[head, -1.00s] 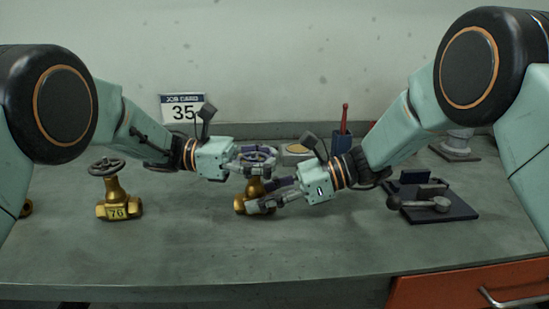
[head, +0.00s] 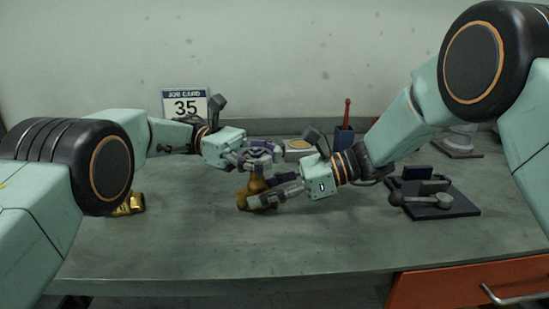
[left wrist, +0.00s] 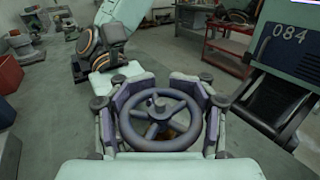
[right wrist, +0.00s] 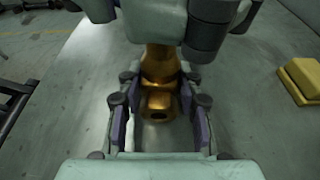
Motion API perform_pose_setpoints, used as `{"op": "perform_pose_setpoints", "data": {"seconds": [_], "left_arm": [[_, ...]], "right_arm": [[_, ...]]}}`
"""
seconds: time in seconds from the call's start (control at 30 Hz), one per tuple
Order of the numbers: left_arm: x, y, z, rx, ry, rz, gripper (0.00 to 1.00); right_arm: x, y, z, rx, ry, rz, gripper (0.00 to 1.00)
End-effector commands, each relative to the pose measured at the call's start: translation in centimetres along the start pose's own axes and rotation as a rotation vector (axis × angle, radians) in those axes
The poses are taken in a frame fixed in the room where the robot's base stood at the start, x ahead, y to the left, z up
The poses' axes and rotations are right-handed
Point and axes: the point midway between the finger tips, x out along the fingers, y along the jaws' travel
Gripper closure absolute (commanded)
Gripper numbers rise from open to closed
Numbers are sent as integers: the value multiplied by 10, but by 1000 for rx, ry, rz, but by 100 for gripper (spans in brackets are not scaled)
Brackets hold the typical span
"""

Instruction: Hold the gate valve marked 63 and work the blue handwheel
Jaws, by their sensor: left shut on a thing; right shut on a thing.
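The brass gate valve (head: 257,184) stands upright on the bench, and its mark cannot be read. Its blue-grey handwheel (left wrist: 159,144) shows whole in the left wrist view; in the head view the left fingers partly cover it. My left gripper (head: 258,157) is shut on the handwheel, one finger on each side of the rim. My right gripper (head: 262,197) is lower and shut on the valve body, which shows between its fingers in the right wrist view (right wrist: 160,75). The left gripper hides the valve's top there.
Part of another brass valve (head: 128,205) shows behind my left arm. A job card (head: 186,104) reading 35 stands at the back. A dark fixture (head: 435,200) lies at the right, and a blue holder (head: 343,139) stands behind. The bench front is clear.

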Motion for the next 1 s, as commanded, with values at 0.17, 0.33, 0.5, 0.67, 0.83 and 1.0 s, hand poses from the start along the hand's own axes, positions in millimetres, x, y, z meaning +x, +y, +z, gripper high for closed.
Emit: {"op": "perform_pose_setpoints", "data": {"seconds": [0.17,0.33,0.5,0.67,0.83,1.0], "left_arm": [[-1,0,0,0,1,0,87],[-1,0,0,0,1,0,87],[-1,0,0,0,1,0,43],[0,0,0,0,0,0,29],[0,0,0,0,0,-1,26],[0,0,0,0,0,-1,26]], "right_arm": [[0,1,0,0,1,2,82],[0,1,0,0,1,2,82],[0,0,0,1,1,2,82],[0,0,0,1,1,1,82],[0,0,0,1,1,1,82],[0,0,0,1,1,1,82]]}}
